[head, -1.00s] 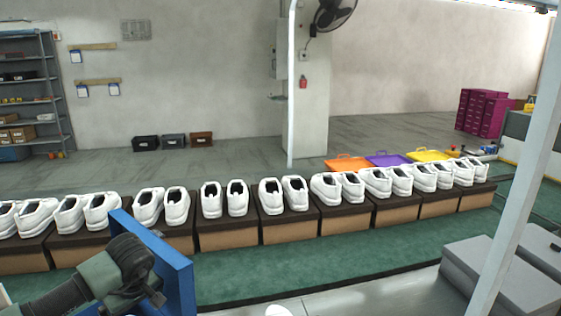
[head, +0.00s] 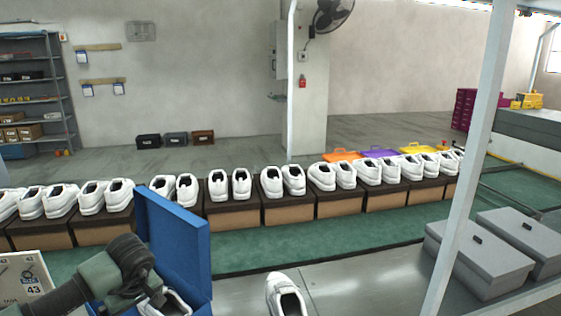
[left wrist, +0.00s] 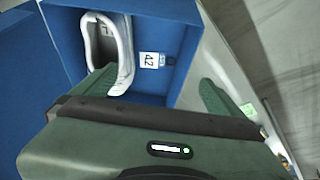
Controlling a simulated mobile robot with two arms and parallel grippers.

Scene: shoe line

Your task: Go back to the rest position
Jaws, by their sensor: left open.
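My left gripper (head: 155,303) is at the bottom left of the head view, at the open blue shoe box (head: 172,235) with its lid raised. In the left wrist view my left gripper (left wrist: 160,90) has its two fingers spread apart over the blue box (left wrist: 180,28). A white shoe (left wrist: 108,45) lies in the box beside the left finger; I cannot tell if they touch. The shoe in the box also shows partly in the head view (head: 172,303). Another white shoe (head: 285,295) stands on the grey table right of the box. My right gripper is out of view.
A row of white shoe pairs on brown boxes (head: 232,215) runs along the green conveyor (head: 330,245). Grey lidded boxes (head: 480,260) stand at right behind a slanted white post (head: 465,180). A white card or box marked 43 (head: 25,275) is at lower left.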

